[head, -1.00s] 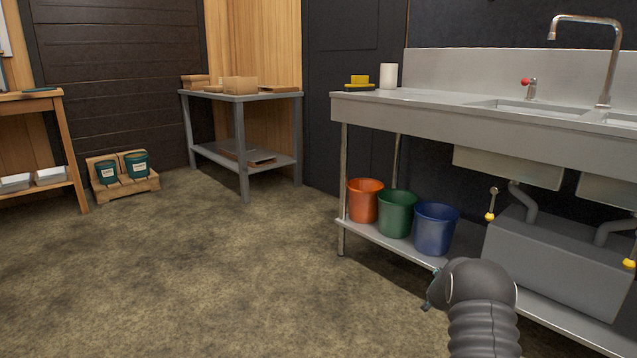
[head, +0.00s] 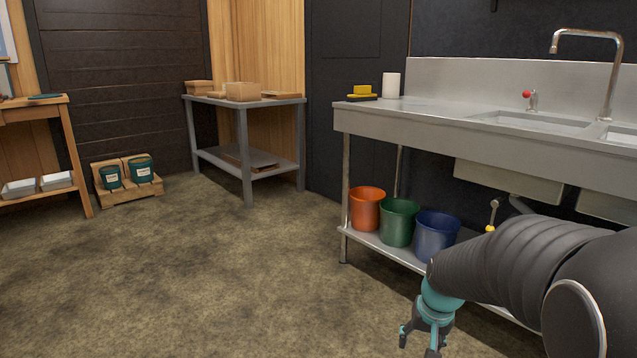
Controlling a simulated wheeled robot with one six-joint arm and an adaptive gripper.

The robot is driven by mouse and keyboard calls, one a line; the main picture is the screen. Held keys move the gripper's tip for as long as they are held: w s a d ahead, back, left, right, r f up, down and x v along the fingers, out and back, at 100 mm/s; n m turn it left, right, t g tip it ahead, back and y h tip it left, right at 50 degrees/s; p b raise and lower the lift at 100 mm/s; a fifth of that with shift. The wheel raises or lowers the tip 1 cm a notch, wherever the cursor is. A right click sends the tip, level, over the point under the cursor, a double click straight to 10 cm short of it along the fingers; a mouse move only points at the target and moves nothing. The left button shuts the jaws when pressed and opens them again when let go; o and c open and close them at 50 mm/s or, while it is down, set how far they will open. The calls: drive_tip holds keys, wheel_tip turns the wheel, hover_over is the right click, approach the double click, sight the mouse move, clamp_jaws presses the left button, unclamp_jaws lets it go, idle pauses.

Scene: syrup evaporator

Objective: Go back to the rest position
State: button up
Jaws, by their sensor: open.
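My gripper (head: 420,343) shows at the bottom of the head view, right of the middle, at the end of my dark arm. It is teal and grey and points down, with its fingers apart and nothing seen between them. It hangs over the floor in front of the steel sink unit (head: 400,119). The lowest fingertip reaches the bottom edge of the picture. My arm covers the right part of the sink's lower shelf.
Orange (head: 366,208), green (head: 398,222) and blue (head: 435,235) buckets stand on the sink's lower shelf behind my gripper. A grey table (head: 243,101) with boxes stands at the back. Two teal tubs sit on a wooden pallet (head: 128,190). The floor (head: 200,280) at left is clear.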

drive_tip(key=s+a+r+n+t+p, duration=0.1)
drive_tip(key=s+a+r+p, duration=0.1)
drive_tip(key=s+r, duration=0.6)
drive_tip(key=s+a+r+n+t+p, duration=0.1)
drive_tip(key=s+a+r+p, duration=0.2)
drive_tip(key=s+r, duration=0.6)
drive_tip(key=s, duration=0.4)
drive_tip(key=shift+a+n+t, duration=0.25)
drive_tip(key=shift+n+t, duration=0.15)
drive_tip(key=shift+f, duration=0.1)
drive_tip(key=shift+c, duration=0.2)
